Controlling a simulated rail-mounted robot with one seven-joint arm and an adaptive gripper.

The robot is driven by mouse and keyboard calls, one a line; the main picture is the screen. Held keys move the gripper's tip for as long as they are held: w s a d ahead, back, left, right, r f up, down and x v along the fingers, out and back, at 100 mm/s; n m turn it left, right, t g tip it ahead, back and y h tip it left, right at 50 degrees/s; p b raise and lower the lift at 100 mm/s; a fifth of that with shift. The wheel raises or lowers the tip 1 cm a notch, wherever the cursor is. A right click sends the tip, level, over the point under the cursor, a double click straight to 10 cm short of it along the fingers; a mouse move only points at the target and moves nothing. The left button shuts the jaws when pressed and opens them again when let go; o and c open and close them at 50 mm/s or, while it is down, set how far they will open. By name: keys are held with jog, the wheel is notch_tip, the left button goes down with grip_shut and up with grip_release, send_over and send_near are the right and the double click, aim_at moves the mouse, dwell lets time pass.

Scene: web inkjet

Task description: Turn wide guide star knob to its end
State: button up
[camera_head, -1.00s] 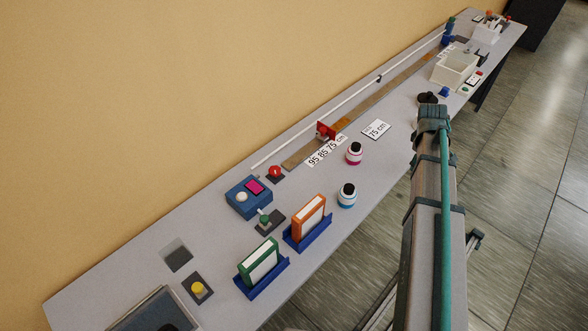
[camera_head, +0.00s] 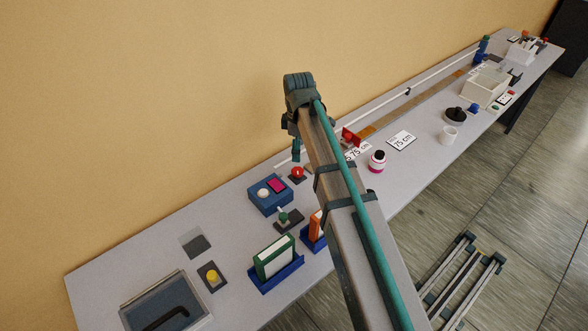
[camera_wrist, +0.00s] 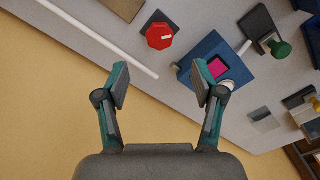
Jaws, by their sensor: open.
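A red, many-sided knob (camera_head: 297,172) with a white mark sits on a dark square base near the wall-side edge of the table. It also shows in the wrist view (camera_wrist: 159,36), ahead of and between my fingers. It is the nearest knob to my gripper, though no label shows whether it is the wide guide star knob. My gripper (camera_wrist: 160,75) is open and empty, its two teal-and-grey fingers apart. In the head view, my gripper (camera_head: 296,150) hangs just above the red knob, apart from it. A green knob (camera_head: 283,217) stands on another dark base nearby.
A blue box (camera_head: 269,195) with a pink screen stands beside the red knob. A white rod (camera_wrist: 105,38) runs along the wall side. A green binder (camera_head: 273,257), an orange binder (camera_head: 316,226) and a yellow button (camera_head: 212,275) are nearer. The yellow wall is close behind.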

aim_at(298, 171)
notch_tip(298, 171, down, 10)
jog(key=shift+r+p, duration=0.2)
jog(key=shift+p, duration=0.75)
jog(key=shift+c, duration=0.3)
jog(key=c, duration=1.1)
